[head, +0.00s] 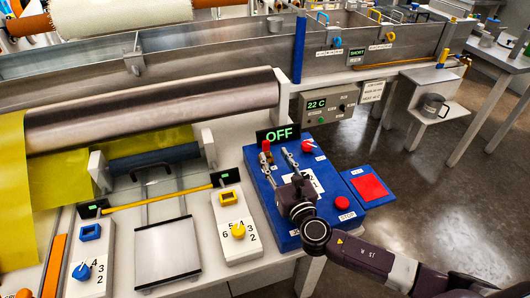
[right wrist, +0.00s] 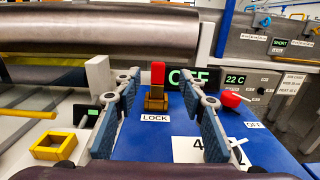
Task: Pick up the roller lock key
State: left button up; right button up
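The roller lock key has a red head (right wrist: 158,73) and stands upright in a brass lock block (right wrist: 156,100) behind the LOCK label in the right wrist view. In the head view the brass and red lock (head: 266,148) shows small, at the back left of the blue control panel (head: 285,226). My right gripper (head: 279,164) is over this panel. In the right wrist view its two fingers are wide apart, with the key showing between them, farther forward. The gap between the fingers is empty. My left gripper is not in view.
A red knob (head: 308,146) sits right of the lock, and a red stop button (head: 342,203) is nearer the front. The OFF display (head: 278,136) rises behind the lock. A large steel roller (head: 150,108) lies to the left. A yellow-knob dial (head: 238,231) stands left of the panel.

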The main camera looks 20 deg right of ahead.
aim_at(267, 145)
jog(key=w, duration=0.2)
jog(key=w+b, duration=0.1)
jog(key=shift+w+a+f, duration=0.1)
jog(key=shift+a+f, duration=0.1)
jog(key=shift+f, duration=0.1)
jog(key=w, duration=0.3)
jog(key=shift+a+b, duration=0.1)
jog(key=shift+b, duration=0.3)
jog(key=c, duration=0.5)
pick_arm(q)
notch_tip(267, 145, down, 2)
pick_arm(e)
grip_shut()
